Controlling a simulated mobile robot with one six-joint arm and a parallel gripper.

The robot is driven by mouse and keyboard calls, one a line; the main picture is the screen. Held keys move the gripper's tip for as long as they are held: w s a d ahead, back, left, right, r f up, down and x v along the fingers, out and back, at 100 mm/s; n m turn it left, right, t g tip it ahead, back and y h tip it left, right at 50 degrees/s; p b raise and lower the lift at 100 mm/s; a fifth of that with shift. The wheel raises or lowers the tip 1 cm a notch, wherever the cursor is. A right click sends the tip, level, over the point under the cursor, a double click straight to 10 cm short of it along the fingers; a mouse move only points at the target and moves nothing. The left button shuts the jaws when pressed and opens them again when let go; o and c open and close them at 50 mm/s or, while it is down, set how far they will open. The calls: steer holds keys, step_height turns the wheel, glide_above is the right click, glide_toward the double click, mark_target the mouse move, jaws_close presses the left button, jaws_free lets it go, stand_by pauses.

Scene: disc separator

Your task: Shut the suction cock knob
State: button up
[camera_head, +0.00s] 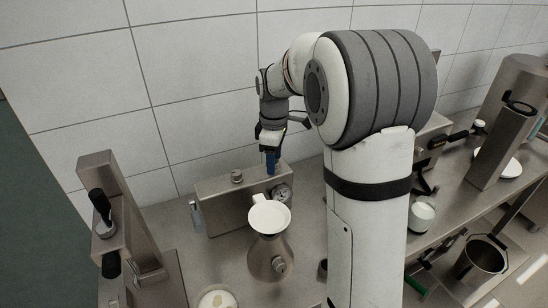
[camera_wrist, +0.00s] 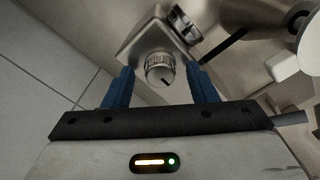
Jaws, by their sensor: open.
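A steel box (camera_head: 232,205) stands against the tiled wall, with a round gauge (camera_head: 282,194) on its front right. A small ribbed knob (camera_head: 237,176) stands on its top, left of my gripper. My gripper (camera_head: 271,163) points down over the right end of the box, near the gauge. In the wrist view the open blue fingers (camera_wrist: 160,88) stand either side of a ribbed metal knob (camera_wrist: 160,69) with a dark mark on its face. I see gaps beside the knob; contact is not visible. The fingers hide that spot in the head view.
A steel press-like device with a black handle (camera_head: 101,204) stands left. A beaker (camera_head: 421,214) and a steel pot (camera_head: 483,257) are right. My arm hides the middle bench.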

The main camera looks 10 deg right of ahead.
step_height(320, 180, up, 8)
steer(key=shift+f, duration=0.15)
stand_by(0.6)
